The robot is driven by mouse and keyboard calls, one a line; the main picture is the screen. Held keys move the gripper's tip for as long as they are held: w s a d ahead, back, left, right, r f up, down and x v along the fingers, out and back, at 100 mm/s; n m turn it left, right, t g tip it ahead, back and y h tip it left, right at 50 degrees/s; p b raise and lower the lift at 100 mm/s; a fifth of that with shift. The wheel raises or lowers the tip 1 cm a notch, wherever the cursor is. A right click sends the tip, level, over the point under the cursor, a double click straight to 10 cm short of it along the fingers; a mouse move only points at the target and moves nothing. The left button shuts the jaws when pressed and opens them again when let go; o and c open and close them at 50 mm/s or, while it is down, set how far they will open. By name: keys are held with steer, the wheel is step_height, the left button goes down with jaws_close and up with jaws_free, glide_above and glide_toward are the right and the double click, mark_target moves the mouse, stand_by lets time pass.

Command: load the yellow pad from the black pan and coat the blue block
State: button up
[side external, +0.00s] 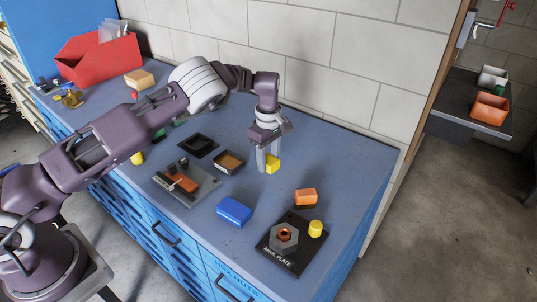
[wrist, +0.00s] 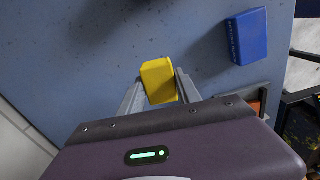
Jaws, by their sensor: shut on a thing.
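My gripper (side external: 267,164) is shut on the yellow pad (side external: 273,163), low over the blue bench top; I cannot tell whether the pad touches it. In the wrist view the yellow pad (wrist: 157,78) sits between the grey fingertips of my gripper (wrist: 160,88), a little tilted. The blue block (side external: 234,211) lies on the bench, apart from the gripper; it also shows in the wrist view (wrist: 247,36) at the upper right. The black pan (side external: 198,145) lies flat to the left of the gripper, with a dark inside. A dark-rimmed tray with a brown inside (side external: 229,161) lies between them.
A grey fixture plate (side external: 187,183) with an orange-brown part lies left of the blue block. A black plate (side external: 291,245) carries a grey hex nut and a yellow cylinder (side external: 316,228). An orange block (side external: 305,197) lies behind it. A red bin (side external: 98,58) stands far left. The wall closes the back.

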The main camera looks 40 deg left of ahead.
mark_target(269, 182)
steer(key=shift+f, duration=2.8)
steer(key=o, duration=1.3)
steer(key=shift+c, duration=0.2)
jaws_close()
steer(key=shift+r, duration=4.05)
